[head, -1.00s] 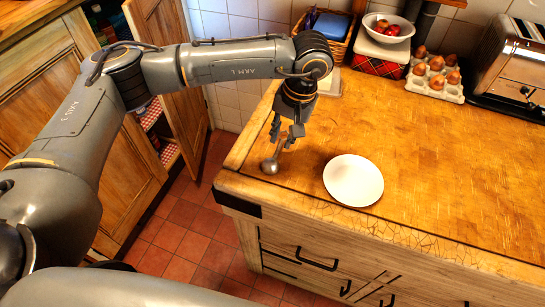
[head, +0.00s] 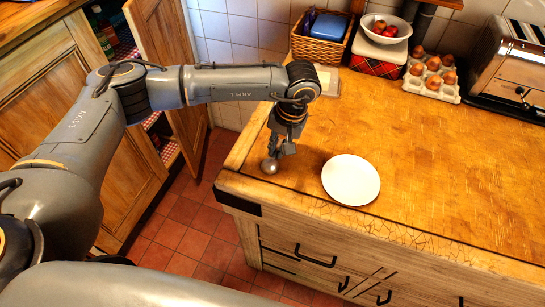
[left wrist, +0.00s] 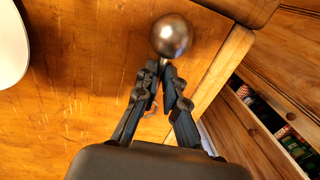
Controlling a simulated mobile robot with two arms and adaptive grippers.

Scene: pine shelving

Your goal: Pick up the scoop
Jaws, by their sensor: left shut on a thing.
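The scoop (head: 270,166) is a small metal tool with a round, shiny bowl. It lies near the left front corner of the wooden worktop (head: 440,165). My left gripper (head: 281,148) points down over that corner and is shut on the scoop's handle, just behind the bowl. In the left wrist view the scoop's bowl (left wrist: 171,36) shows beyond the fingertips of my left gripper (left wrist: 165,77); a thin hooked handle end shows beside the fingers. Most of the handle is hidden by the fingers. I cannot tell whether the scoop touches the worktop. My right gripper is not in view.
A white plate (head: 351,180) lies right of the scoop. A wicker basket (head: 319,48), a bowl of red fruit (head: 388,28), an egg tray (head: 433,82) and a toaster (head: 508,65) stand along the back. The worktop's middle is clear.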

